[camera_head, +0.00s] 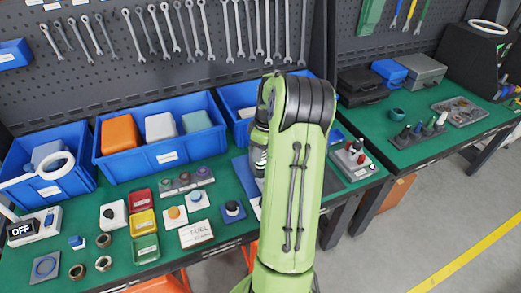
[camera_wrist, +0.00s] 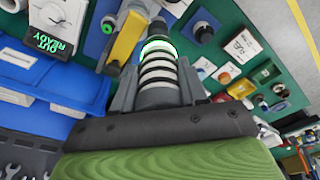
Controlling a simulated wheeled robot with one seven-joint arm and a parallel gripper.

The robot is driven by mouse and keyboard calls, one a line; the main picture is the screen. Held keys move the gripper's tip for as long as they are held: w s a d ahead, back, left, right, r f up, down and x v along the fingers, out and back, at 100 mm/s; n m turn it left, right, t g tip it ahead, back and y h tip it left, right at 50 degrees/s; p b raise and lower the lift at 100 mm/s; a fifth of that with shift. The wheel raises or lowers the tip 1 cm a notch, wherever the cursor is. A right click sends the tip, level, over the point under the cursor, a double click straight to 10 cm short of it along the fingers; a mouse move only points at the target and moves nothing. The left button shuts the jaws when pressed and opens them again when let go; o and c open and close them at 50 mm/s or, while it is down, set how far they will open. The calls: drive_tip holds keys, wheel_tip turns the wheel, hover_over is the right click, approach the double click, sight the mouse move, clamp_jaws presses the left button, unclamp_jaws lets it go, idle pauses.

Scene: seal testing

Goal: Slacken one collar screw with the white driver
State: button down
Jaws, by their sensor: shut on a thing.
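My gripper shows at the top of the wrist view (camera_wrist: 148,12), beyond a banded grey wrist part with a lit green ring. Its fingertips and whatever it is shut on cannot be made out. In the head view my green arm hides most of it, and only a strip of the banded part shows beside the arm. A rack (camera_head: 421,137) on the right bench holds several upright pieces, one of them whitish (camera_head: 441,119). I cannot tell whether that is the white driver. I cannot make out a collar or its screws.
Blue bins (camera_head: 160,150) line the back of the left bench. Small red, yellow (camera_head: 143,223) and green trays, knobs and rings crowd its front. A white box reading OUT READY (camera_wrist: 52,30) is at the wrist view's upper left. Cases (camera_head: 362,86) stand on the right bench.

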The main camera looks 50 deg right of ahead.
idle(0.3)
drive_tip(key=shift+r+p, duration=2.95)
drive_tip(key=shift+r, duration=0.7)
drive_tip(key=shift+f, duration=0.1)
